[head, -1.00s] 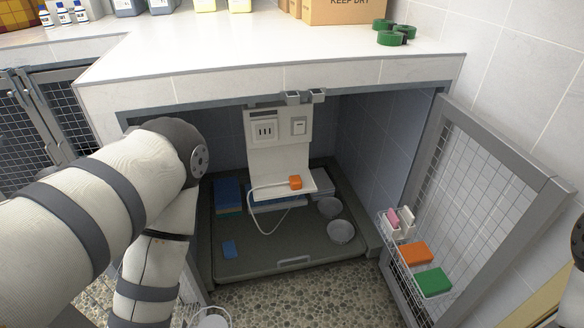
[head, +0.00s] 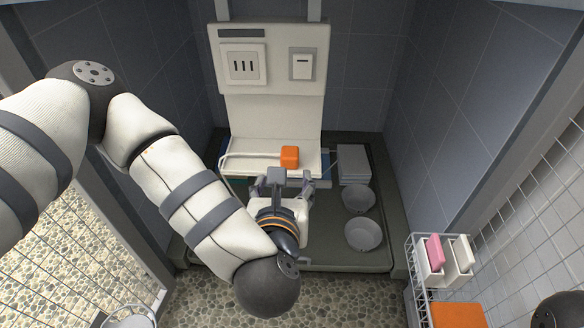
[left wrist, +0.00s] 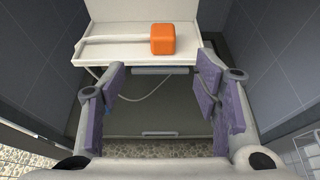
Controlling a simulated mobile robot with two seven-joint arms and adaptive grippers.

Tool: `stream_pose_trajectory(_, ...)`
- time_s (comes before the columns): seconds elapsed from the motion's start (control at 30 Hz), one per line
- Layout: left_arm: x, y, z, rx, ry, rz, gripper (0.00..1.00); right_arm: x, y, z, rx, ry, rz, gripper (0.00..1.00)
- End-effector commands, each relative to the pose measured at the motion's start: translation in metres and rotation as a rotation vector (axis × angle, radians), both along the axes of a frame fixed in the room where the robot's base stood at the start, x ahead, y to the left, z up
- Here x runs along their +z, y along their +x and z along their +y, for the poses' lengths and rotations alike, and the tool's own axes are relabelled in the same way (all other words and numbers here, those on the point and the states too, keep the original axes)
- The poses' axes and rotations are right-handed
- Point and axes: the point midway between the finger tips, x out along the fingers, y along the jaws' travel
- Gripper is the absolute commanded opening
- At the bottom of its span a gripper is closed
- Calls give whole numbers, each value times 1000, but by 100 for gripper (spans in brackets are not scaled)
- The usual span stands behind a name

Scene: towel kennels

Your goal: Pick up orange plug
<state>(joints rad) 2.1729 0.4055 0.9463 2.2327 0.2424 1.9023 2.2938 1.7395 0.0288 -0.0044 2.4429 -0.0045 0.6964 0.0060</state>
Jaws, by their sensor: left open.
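The orange plug (head: 290,157) lies on the white shelf (head: 250,146) below the panel, with a white cord running left from it. It also shows in the left wrist view (left wrist: 163,39), beyond the fingers and right of centre. My left gripper (head: 284,176) is just in front of the shelf, close to the plug and apart from it. In the left wrist view its purple-padded fingers (left wrist: 160,88) are spread wide with nothing between them. My right gripper does not show.
The white panel (head: 310,100) with a socket and a switch stands behind the shelf. Two grey bowls (head: 364,235) and a pale stack (head: 353,164) are on the tray at the right. A wire basket (head: 418,270) hangs on the right. Dark walls close in both sides.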

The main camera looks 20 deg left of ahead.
Motion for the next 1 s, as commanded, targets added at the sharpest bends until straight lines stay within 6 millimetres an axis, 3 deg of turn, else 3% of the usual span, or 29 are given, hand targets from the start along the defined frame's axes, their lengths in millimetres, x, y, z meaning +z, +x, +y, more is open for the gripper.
stream_pose_trajectory(0.2, -17, 43, 13, 6, -2, -6, 57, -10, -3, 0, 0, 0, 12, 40)
stream_pose_trajectory(0.6, -39, 100, 25, 2, -1, -1, 57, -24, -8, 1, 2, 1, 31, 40)
stream_pose_trajectory(0.87, -38, 105, 26, -1, -1, -1, 57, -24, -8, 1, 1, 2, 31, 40)
stream_pose_trajectory(1.0, -39, 105, 26, -1, -1, -1, 27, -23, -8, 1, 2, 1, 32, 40)
